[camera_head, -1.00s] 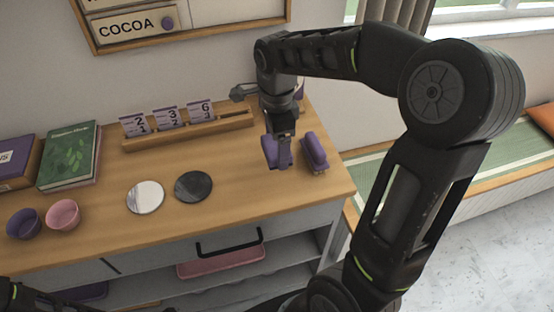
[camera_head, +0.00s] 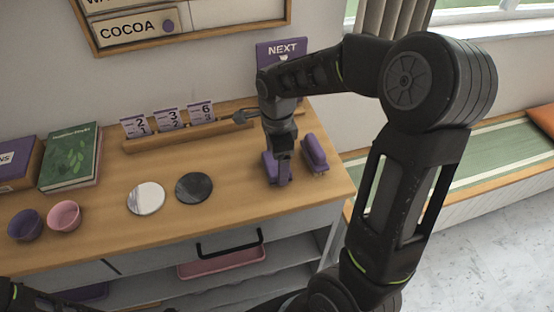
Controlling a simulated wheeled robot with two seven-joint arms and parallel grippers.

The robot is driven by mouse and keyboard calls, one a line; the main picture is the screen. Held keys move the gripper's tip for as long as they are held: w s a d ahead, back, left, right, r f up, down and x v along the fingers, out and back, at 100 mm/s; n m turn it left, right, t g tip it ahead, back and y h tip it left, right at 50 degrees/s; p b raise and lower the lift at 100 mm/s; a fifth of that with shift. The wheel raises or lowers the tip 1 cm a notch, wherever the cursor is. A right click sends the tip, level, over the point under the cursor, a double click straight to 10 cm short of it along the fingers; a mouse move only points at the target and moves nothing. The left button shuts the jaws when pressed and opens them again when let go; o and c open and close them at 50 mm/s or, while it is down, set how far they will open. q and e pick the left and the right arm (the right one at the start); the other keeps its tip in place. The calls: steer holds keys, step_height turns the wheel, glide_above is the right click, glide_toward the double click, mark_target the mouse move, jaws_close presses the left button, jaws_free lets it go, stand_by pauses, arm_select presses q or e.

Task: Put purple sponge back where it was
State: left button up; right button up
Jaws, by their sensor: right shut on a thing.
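The purple sponge (camera_head: 268,168) is a small purple block at the right end of the wooden counter. My right gripper (camera_head: 279,174) is shut on it from above, and its fingers hide part of it. The sponge is low, at or just above the counter; I cannot tell whether it touches. Another purple, elongated object (camera_head: 314,152) with a greyish base stands just to its right, apart from it. My left gripper is not in view; only a dark part of my left arm shows at the lower left corner.
A purple NEXT sign (camera_head: 281,50) stands behind my right arm. The counter's front middle is clear.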

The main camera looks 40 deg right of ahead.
steer(key=o, duration=1.1)
steer(key=shift+r, duration=0.1)
step_height(320, 180, up, 12)
steer(key=shift+f, duration=0.1)
